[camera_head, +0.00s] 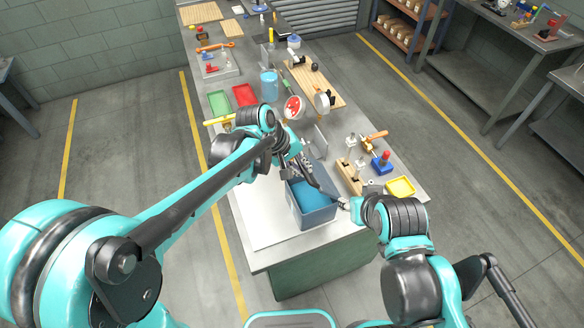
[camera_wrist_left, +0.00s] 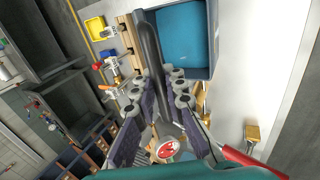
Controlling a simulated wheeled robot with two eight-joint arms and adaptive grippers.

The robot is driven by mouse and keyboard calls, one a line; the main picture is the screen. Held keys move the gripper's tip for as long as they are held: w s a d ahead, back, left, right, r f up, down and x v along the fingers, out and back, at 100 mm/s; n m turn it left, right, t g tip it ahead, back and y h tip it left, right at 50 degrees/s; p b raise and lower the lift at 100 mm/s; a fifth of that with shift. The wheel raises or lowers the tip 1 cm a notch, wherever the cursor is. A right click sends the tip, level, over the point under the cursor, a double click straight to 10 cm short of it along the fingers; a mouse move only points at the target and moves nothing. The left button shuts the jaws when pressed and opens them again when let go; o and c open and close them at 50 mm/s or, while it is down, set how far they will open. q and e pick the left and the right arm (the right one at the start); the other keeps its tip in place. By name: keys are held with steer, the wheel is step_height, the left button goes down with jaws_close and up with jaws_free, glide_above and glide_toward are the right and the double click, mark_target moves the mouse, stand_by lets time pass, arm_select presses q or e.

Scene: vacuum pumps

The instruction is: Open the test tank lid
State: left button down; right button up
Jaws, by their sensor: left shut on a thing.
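The test tank (camera_head: 316,219) is a grey-blue box at the near end of the bench. Its top is uncovered and bright blue shows inside; the tank also shows at the top of the left wrist view (camera_wrist_left: 213,42). My left gripper (camera_head: 300,170) is over the tank's far side. In the left wrist view its fingers (camera_wrist_left: 155,95) are shut on a long dark strip, seemingly the lid (camera_wrist_left: 150,45) seen nearly edge-on, standing up beside the opening. My right gripper (camera_head: 343,202) is close to the tank's right side; its fingers are too small to read.
A wooden block with fittings (camera_head: 349,176), a blue-and-red part (camera_head: 382,162) and a yellow tray (camera_head: 401,187) stand right of the tank. The bench left of the tank is clear.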

arm_select(q)
steer(key=w+d+r+y+p, duration=0.1)
steer(key=d+y, duration=0.1)
steer(key=d, duration=0.3)
steer(key=w+d+r+g+y+p, duration=0.1)
steer(key=w+d+r+y, duration=0.1)
steer(key=d, duration=0.4)
steer(key=shift+w+g+y, duration=0.3)
steer(key=shift+y, duration=0.3)
steer(key=shift+r, duration=0.15)
steer(key=c, duration=1.6)
jaws_free()
steer(key=shift+o, duration=0.2)
step_height(320, 180, up, 12)
steer(key=shift+a, duration=0.15)
